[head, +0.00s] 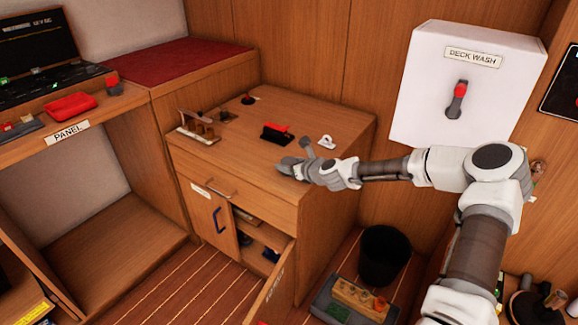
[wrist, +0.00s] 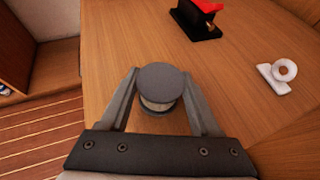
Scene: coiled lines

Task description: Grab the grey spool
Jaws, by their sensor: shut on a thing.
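The grey spool (wrist: 160,76) stands between the two fingers of my gripper (wrist: 160,92) in the wrist view. It has a round grey top flange and a paler wound middle. The fingers are shut on it from both sides. In the head view my gripper (head: 298,165) is at the front edge of the wooden cabinet top (head: 235,142). The spool is hard to make out there, and I cannot tell whether it touches the top or hangs just above it.
A red and black device (head: 277,132) and a white ring-shaped piece (head: 326,142) are on the cabinet top behind my gripper. A wooden rack (head: 198,128) stands at its left. Below, a cabinet door (head: 272,290) hangs open. A black bin (head: 384,256) stands at right.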

